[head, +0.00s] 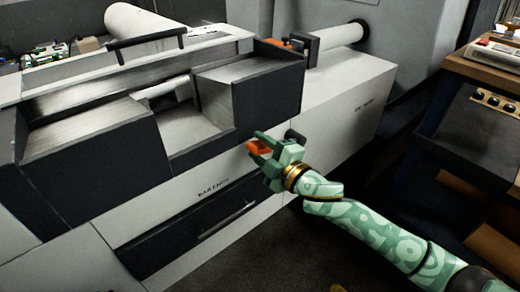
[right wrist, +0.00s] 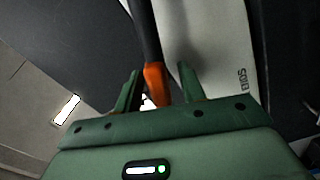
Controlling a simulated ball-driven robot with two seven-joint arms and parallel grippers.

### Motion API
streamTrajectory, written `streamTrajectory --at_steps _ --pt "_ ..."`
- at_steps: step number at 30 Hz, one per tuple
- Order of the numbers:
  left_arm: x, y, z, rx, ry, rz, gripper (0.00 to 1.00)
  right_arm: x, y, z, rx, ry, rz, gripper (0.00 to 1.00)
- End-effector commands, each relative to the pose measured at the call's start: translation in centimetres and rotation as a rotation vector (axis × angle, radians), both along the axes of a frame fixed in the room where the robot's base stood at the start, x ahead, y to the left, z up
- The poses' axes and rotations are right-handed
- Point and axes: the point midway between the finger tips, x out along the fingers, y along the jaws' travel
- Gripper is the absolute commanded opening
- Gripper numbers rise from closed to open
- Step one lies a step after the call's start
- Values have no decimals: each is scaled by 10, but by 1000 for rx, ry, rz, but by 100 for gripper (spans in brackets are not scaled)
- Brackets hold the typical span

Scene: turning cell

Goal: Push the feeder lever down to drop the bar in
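The feeder lever shows in the right wrist view as a black arm with an orange end (right wrist: 155,84). The orange end (head: 259,146) also shows in the head view, in front of the machine's dark front. My right gripper (right wrist: 160,78) is open, with one green finger on each side of the orange end and a small gap visible on both sides. In the head view my right gripper (head: 257,143) reaches in from the lower right. I cannot tell which thing is the bar. My left gripper is not in view.
The white and dark turning machine (head: 340,85) fills the left and middle. A pale cylinder (head: 340,35) runs into a black bracket at its back right. A wooden-topped bench (head: 475,70) stands at the right. The dark floor (head: 290,245) in front is mostly clear.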

Motion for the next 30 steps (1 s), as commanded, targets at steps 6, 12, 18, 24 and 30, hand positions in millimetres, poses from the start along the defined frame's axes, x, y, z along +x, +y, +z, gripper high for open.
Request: streamTrajectory --at_steps 6,12,18,24,30 --pt "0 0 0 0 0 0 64 2 2 0 1 0 1 40" --pt "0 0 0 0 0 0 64 2 2 0 1 1 0 9" --pt "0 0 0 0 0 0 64 2 2 0 -1 0 0 0" --pt "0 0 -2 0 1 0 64 1 4 -7 -29 -19 1 0" --pt "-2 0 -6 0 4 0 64 -2 7 -25 -118 -82 0 0"
